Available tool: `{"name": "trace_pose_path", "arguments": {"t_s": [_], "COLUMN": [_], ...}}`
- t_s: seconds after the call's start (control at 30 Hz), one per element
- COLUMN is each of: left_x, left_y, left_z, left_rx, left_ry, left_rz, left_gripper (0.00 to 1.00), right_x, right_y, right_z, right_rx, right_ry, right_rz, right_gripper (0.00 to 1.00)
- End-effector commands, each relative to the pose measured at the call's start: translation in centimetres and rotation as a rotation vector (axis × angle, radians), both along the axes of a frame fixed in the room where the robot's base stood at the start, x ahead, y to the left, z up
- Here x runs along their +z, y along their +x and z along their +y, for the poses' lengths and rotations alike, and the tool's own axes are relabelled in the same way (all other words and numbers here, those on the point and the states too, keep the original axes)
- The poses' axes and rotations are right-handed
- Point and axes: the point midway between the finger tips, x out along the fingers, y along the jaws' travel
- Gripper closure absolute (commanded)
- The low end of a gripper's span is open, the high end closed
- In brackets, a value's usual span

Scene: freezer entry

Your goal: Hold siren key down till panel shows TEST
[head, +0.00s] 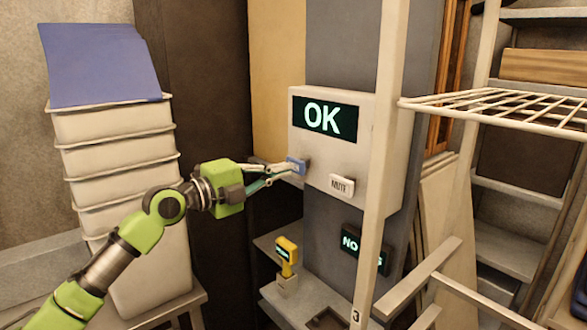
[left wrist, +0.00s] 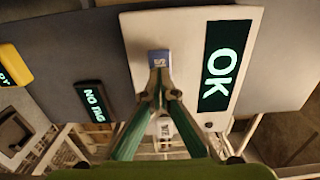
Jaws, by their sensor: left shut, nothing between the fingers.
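The white wall panel (head: 364,110) has a dark display (head: 324,119) reading OK in pale green letters; the display (left wrist: 218,66) reads OK in the left wrist view too. The blue key (head: 297,164), taken to be the siren key, is at the panel's lower left, its label partly hidden. The key (left wrist: 159,58) also shows in the left wrist view. My left gripper (head: 290,170) is shut and empty, its fingertips at the blue key. I cannot tell whether they touch it or whether it is pressed in. My right gripper is out of view.
A white MUTE key (head: 342,186) sits right of and below the blue key. Below the panel are a yellow handheld device (head: 287,252) and a dark NO TAG display (head: 364,251). Stacked white bins (head: 115,160) stand left; a wire rack (head: 500,108) stands right.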

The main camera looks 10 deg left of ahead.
Motion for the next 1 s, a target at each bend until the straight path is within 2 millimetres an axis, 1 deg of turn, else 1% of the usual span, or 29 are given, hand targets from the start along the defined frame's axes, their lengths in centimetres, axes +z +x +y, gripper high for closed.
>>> {"name": "trace_pose_path", "arguments": {"t_s": [0.27,1.0], "left_x": [0.00,0.00], "left_y": [0.05,0.94], "left_z": [-0.04,-0.72], "left_rx": [0.000,0.000], "left_ry": [0.000,-0.001], "left_rz": [0.000,-0.001], "left_gripper": [1.00,1.00], "right_x": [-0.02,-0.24], "right_y": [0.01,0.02], "right_z": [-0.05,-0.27], "right_rx": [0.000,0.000], "right_ry": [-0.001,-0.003], "right_rz": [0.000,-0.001], "right_gripper": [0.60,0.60]}}
